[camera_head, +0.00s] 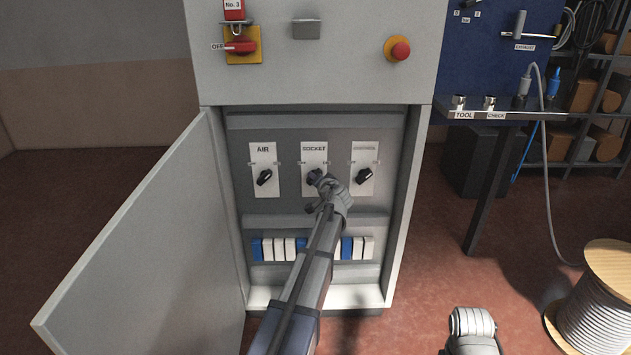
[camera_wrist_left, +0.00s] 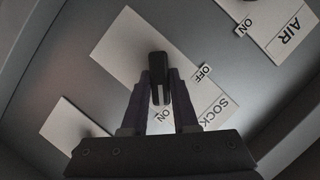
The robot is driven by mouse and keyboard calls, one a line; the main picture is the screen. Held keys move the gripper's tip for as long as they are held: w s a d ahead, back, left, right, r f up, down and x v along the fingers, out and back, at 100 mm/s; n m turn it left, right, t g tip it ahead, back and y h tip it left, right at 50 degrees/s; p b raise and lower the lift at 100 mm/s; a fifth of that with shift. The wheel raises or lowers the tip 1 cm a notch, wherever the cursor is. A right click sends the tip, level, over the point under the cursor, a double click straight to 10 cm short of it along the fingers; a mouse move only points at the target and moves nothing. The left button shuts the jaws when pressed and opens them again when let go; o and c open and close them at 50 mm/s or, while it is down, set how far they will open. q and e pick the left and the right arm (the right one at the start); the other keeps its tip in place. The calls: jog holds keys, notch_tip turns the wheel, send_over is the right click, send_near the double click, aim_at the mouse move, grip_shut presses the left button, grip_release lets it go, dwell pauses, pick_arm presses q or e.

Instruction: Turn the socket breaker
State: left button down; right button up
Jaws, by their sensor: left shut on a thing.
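The SOCKET breaker is a white plate (camera_head: 308,156) in the middle of the open cabinet, with a black rotary knob that my gripper partly hides in the head view. My left gripper (camera_head: 317,180) is at this knob. In the left wrist view the black knob (camera_wrist_left: 158,70) sits between the two dark fingers of my left gripper (camera_wrist_left: 160,78), which are shut on it. ON and OFF labels show beside the knob there. My right gripper is not in view.
The AIR knob (camera_head: 264,177) and a third knob (camera_head: 364,175) flank the SOCKET plate closely. The cabinet door (camera_head: 150,255) stands open at left. A row of blue and white modules (camera_head: 278,249) lies below. A cable spool (camera_head: 605,290) stands at lower right.

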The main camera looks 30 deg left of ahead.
pick_arm(q)
jog(key=shift+s, duration=0.1)
dwell(0.3)
jog(key=c, duration=0.7)
grip_release()
jog(key=p+v, duration=0.2)
jog(key=v, duration=0.5)
jog(key=shift+s+d, duration=0.2)
jog(key=shift+d, duration=0.1)
